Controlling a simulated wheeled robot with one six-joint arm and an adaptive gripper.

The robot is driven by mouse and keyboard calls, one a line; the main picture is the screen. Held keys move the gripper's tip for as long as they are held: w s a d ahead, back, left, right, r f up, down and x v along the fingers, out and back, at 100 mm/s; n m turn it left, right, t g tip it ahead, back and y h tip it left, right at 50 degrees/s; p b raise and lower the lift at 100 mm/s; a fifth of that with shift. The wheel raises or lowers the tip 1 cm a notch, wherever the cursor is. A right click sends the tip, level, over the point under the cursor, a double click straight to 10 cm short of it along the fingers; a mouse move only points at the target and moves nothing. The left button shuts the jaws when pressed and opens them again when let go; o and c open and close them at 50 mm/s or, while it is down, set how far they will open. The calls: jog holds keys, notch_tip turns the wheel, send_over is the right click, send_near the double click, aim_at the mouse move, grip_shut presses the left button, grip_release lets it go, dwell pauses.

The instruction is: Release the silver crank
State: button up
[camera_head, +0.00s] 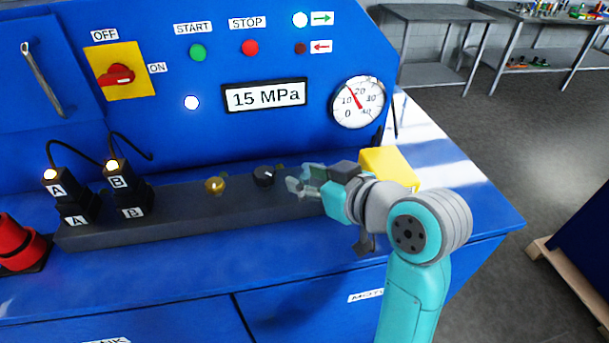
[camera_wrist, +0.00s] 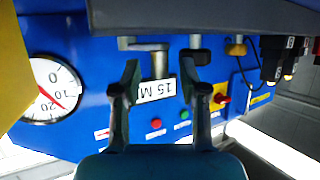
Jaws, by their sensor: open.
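The silver crank (camera_wrist: 158,62) shows in the wrist view as a grey bar with a stem, below the dark ledge. My gripper (camera_wrist: 160,66) is open, with one finger on each side of the crank's stem and a visible gap to each. In the head view my gripper (camera_head: 302,184) is over the right part of the dark grey ledge, right of the black knob (camera_head: 263,176). There the crank is hidden or cannot be told apart from the fingers.
A brass knob (camera_head: 215,186) and plugs A (camera_head: 77,208) and B (camera_head: 131,201) stand farther left on the ledge (camera_head: 180,217). A yellow block (camera_head: 388,163) is close behind my wrist. The blue panel with its gauge (camera_head: 358,102) rises behind.

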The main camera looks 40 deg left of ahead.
jog(key=shift+w+a+f, duration=0.15)
jog(key=shift+a+f, duration=0.1)
jog(key=shift+a, duration=0.4)
grip_shut()
jog(key=shift+s+a+m+t+h, duration=0.2)
jog(key=shift+a+m+t+h, duration=0.15)
jog(key=shift+m+t, duration=0.5)
grip_release()
